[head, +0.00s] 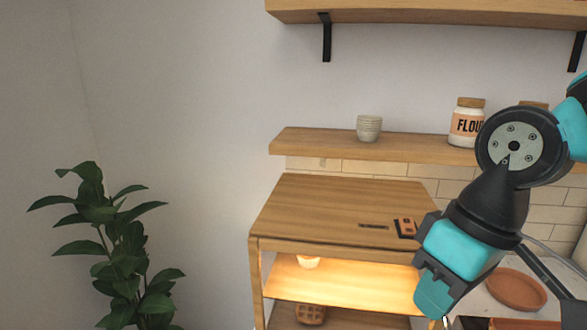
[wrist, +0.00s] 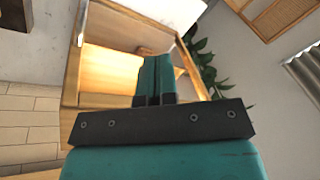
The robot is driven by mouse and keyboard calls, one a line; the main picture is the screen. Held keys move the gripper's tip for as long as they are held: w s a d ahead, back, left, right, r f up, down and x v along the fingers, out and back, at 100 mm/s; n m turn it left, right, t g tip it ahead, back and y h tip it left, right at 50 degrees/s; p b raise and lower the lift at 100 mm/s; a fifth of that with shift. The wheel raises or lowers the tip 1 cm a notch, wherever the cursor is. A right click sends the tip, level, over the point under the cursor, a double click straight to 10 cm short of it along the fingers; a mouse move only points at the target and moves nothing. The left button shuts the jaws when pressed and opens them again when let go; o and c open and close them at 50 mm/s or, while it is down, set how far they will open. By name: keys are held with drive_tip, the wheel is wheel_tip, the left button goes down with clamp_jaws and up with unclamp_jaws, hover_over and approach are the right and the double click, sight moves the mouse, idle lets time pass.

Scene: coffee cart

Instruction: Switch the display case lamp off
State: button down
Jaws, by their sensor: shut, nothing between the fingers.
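The wooden display case (head: 335,205) stands in the middle of the head view. A small dark and orange plate (head: 406,228), perhaps the switch, lies on the top near the right edge, just left of my arm. My gripper (head: 434,300) is shut and empty, pointing down in front of the case's right side. In the wrist view my closed teal fingers (wrist: 154,77) overlap the lit case (wrist: 110,70); no switch can be made out there.
Inside the case are a pale muffin (head: 308,262) and a brown pastry (head: 311,314). A plant (head: 115,250) stands left. A terracotta dish (head: 516,289) lies right of my arm.

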drive_tip(key=s+a+f+y, duration=0.1)
drive_tip(key=s+f, duration=0.2)
drive_tip(key=s, duration=0.2)
drive_tip(key=shift+s+a+n+b, duration=0.15)
drive_tip(key=shift+s+n+b, duration=0.1)
drive_tip(key=shift+n+b, duration=0.15)
drive_tip(key=shift+w+r, duration=0.1)
wheel_tip(320, 180, up, 18)
drive_tip(key=r+n+t+h+p, duration=0.15)
drive_tip(key=n+h, duration=0.25)
drive_tip(key=n, duration=0.5)
hover_over(408, 221)
drive_tip(key=s, duration=0.2)
drive_tip(key=f, duration=0.1)
drive_tip(key=shift+a+p, duration=0.15)
drive_tip(key=shift+p, duration=0.2)
drive_tip(key=f, duration=0.4)
drive_tip(key=w+f, duration=0.1)
drive_tip(key=f, duration=0.9)
drive_tip(key=shift+w+p, duration=0.35)
